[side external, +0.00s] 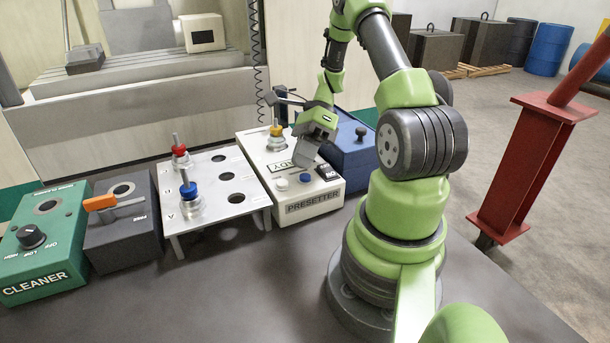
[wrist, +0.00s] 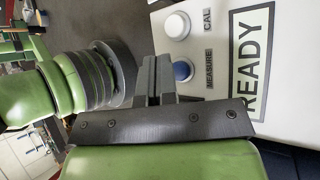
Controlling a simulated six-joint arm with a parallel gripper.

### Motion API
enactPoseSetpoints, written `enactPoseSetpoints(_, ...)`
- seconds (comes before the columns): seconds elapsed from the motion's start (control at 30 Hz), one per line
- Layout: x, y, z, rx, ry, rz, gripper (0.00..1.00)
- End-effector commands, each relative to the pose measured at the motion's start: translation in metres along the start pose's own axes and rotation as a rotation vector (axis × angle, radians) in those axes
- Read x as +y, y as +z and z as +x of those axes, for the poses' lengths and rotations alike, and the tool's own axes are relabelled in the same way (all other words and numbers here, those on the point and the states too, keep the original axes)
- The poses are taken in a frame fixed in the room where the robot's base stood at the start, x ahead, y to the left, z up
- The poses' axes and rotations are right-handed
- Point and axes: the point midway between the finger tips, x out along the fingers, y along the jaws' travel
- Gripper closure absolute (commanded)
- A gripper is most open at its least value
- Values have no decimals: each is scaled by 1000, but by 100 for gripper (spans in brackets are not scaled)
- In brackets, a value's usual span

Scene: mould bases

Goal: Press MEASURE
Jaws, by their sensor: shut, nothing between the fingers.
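The white presetter box (side external: 322,191) stands on the bench, left of my arm's base. A blue button (side external: 305,178) sits on its top; in the wrist view it is the blue button (wrist: 183,70) beside the MEASURE label (wrist: 209,69). A white button (side external: 281,185) is to its left; in the wrist view this white button (wrist: 177,25) is beside the CAL label (wrist: 207,20). My gripper (side external: 302,160) is shut and empty over the presetter, just behind the blue button. In the wrist view its fingertips (wrist: 157,66) appear just left of the blue button; contact cannot be told.
A READY sign (side external: 280,166) and a yellow-ringed tool (side external: 275,139) are on the presetter. A silver rack (side external: 210,172) with red and blue-ringed tools, a dark orange-levered box (side external: 122,237) and the green cleaner (side external: 38,263) stand left. A blue box (side external: 346,160) is behind right.

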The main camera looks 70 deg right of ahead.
Motion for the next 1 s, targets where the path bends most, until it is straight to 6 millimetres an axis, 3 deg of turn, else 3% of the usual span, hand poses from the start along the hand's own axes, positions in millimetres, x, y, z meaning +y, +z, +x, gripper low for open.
enactPoseSetpoints(1.0, -4, -4, 6, 0, 0, 0, 100)
